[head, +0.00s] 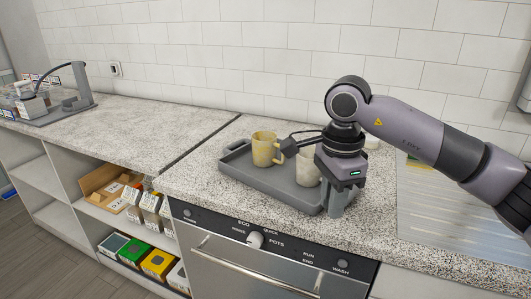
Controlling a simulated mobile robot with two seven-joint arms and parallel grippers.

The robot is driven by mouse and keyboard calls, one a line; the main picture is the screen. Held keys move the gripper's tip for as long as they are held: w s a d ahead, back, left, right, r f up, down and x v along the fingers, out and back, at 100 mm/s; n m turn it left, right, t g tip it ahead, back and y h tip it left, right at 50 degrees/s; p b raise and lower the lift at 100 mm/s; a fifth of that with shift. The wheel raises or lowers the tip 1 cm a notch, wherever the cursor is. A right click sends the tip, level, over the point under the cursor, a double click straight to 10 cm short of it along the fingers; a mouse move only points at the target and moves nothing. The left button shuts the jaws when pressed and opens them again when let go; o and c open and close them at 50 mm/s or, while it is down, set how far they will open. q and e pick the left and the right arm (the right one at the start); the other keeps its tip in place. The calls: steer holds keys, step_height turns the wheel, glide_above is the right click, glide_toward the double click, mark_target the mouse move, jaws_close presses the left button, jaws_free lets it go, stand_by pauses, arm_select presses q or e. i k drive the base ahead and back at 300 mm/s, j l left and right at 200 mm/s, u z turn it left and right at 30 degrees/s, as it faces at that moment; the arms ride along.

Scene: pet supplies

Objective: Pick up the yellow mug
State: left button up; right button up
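The yellow mug (263,150) stands upright on a grey tray (254,179) on the speckled counter. It is toward the tray's back left, and most of it shows. A cream mug (306,170) stands to its right on the tray, partly hidden by my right gripper. My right gripper (340,207) points down at the tray's right front end, to the right of both mugs and apart from the yellow one. Its fingers show nearly in line, so their opening is unclear. My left gripper is not in view.
A dishwasher front (255,262) lies below the counter edge. A ribbed metal draining surface (440,215) is at the right. Shelves below hold several boxes (158,263). A tiled wall stands behind.

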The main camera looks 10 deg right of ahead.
mark_target(264, 144)
steer(key=i, duration=1)
